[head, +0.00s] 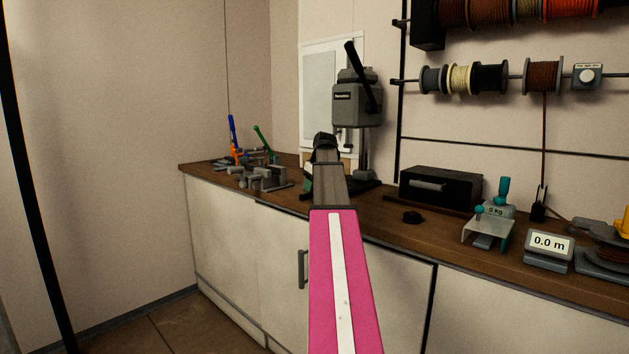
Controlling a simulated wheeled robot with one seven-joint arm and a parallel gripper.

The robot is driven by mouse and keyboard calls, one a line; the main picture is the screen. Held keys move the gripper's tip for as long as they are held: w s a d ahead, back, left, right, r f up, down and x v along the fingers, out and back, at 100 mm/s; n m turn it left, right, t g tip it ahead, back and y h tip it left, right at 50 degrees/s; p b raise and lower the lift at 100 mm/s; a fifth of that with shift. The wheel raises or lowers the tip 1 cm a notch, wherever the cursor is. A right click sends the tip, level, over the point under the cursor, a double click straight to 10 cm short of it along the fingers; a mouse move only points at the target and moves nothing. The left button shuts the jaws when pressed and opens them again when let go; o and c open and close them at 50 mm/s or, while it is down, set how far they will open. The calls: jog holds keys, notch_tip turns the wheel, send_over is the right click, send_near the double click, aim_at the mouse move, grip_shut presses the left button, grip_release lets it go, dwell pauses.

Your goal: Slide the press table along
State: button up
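The grey bench press (357,104) stands on the brown worktop towards the back, with a black lever raised up to its left. Its column and dark base (366,188) show to the right of my arm. The press table cannot be made out clearly, as my arm covers the area under the press head. My pink and grey-brown arm reaches forward from the bottom middle. My gripper (325,142) is at its far dark end, in front of the press in the picture. Its fingers are too small and dark to read, and I cannot tell whether it touches the press.
Grey clamp-like fixtures (265,178) and blue, orange and green-handled tools stand left of the press. A black box (440,187), a teal-handled scale (490,222) and a "0.0 m" display (548,246) stand to the right. Cord spools (462,79) hang above. White cabinets front the worktop.

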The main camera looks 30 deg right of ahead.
jog(key=shift+a+f, duration=0.15)
jog(key=shift+f, duration=0.25)
jog(key=c, duration=0.4)
jog(key=shift+o, duration=0.2)
jog(key=shift+s+a+f, duration=0.1)
jog(key=shift+s+a, duration=0.2)
jog(key=shift+a, duration=0.25)
jog(key=o, duration=1)
jog(key=shift+c, duration=0.2)
jog(key=shift+d+r, duration=0.15)
jog(key=shift+r, duration=0.5)
jog(key=v, duration=0.9)
jog(key=shift+w+d, duration=0.1)
jog(key=shift+w, duration=0.05)
jog(key=shift+v, duration=0.75)
